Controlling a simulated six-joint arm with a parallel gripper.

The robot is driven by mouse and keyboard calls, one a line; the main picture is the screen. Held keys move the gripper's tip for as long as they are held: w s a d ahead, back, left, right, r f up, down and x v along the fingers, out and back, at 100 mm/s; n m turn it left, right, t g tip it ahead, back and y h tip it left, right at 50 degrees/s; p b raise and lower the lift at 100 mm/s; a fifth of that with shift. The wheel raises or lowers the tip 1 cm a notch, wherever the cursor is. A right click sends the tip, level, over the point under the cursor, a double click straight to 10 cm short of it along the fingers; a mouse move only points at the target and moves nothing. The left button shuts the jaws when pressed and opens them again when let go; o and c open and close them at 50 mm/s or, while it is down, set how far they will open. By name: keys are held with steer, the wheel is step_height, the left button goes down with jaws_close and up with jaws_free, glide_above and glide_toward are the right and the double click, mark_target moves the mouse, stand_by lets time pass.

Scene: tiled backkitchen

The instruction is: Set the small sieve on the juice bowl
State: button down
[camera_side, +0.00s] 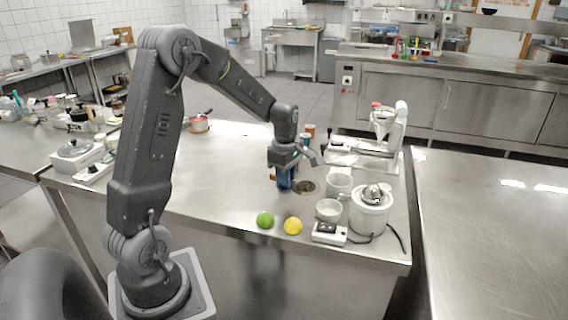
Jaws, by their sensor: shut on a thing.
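My gripper (287,174) points down over the right half of the steel table and is shut on the small sieve. A blue part, which looks like its handle, is at the jaws. The sieve's dark round basket (305,187) shows just right of the jaws, low over the table; I cannot tell whether it touches the top. A small pale bowl (329,209), likely the juice bowl, stands to the right and nearer the camera, apart from the sieve. A taller pale container (339,183) stands behind it. What either holds is too small to tell.
A white juicer (370,212) with a dark cord stands right of the bowl, and a small scale (329,233) in front. A green lime (265,220) and a lemon (293,226) lie near the front edge. A white machine (382,135) stands behind. The table's left middle is clear.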

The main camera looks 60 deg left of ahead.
mark_target(310, 187)
steer(key=shift+w+d+f, duration=0.3)
steer(key=shift+d+f, duration=0.2)
steer(key=shift+f, duration=0.3)
steer(key=shift+w+d+f, duration=0.1)
steer(key=shift+w+d, duration=0.4)
steer(key=shift+d, duration=0.4)
steer(key=shift+w+d+r, duration=0.1)
steer(key=shift+w+d, duration=0.45)
steer(key=shift+d, duration=0.3)
steer(key=shift+w+d+f, duration=0.1)
steer(key=shift+w+d, duration=0.4)
steer(key=shift+d, duration=0.4)
steer(key=shift+f, duration=0.6)
steer(key=shift+f, duration=0.2)
steer(key=shift+c, duration=2.4)
jaws_free()
steer(key=shift+r, duration=3.5)
